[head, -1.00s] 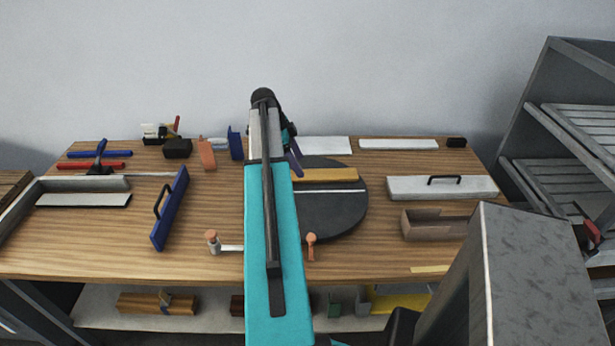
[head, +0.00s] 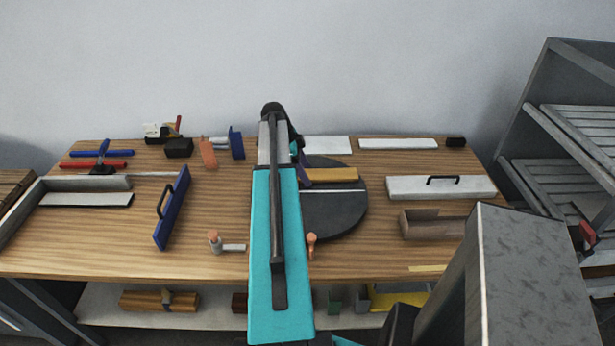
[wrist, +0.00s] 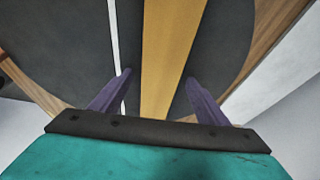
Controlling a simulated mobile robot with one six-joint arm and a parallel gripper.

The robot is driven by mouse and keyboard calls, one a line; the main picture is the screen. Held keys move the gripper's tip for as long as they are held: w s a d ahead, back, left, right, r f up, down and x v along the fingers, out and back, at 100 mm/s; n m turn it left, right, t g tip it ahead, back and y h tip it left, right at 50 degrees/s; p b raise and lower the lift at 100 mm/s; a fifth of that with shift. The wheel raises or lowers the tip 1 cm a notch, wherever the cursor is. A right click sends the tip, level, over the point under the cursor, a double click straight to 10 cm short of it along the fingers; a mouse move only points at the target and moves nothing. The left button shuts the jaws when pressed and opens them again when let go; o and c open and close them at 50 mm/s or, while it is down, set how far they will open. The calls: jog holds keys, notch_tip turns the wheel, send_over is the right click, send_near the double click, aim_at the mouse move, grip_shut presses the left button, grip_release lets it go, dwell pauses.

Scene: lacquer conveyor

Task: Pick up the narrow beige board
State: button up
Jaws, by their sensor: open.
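The narrow beige board (head: 332,174) lies on a dark round plate (head: 340,215) on the workbench, its left end hidden behind my arm in the head view. In the wrist view the board (wrist: 171,50) runs lengthwise between the two purple fingers. My gripper (wrist: 159,76) is open, with one finger on each side of the board and a visible gap to both. In the head view one purple finger (head: 304,172) shows by the board's left part; the other is hidden. I cannot tell how far the fingertips are above the plate.
A thin white line (wrist: 116,40) runs beside the board under the left finger. A grey box with a handle (head: 442,188) and a brown open tray (head: 432,225) stand to the right. A blue handled board (head: 171,209) stands on the left. Bare wood lies at centre left.

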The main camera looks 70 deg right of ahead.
aim_at(311, 174)
jog(key=c, duration=1.3)
jog(key=shift+r, duration=0.25)
jog(key=shift+r+b, duration=0.75)
jog(key=shift+r, duration=0.65)
jog(key=s+a+b, duration=0.1)
jog(key=s+a, duration=0.2)
jog(key=s, duration=0.1)
jog(key=s+a+r+b, duration=0.1)
jog(key=s+a, duration=0.3)
jog(key=s+a+b, duration=0.1)
jog(key=s+a, duration=0.2)
jog(key=s, duration=0.1)
jog(key=shift+a+r+b, duration=0.35)
jog(key=shift+r, duration=0.05)
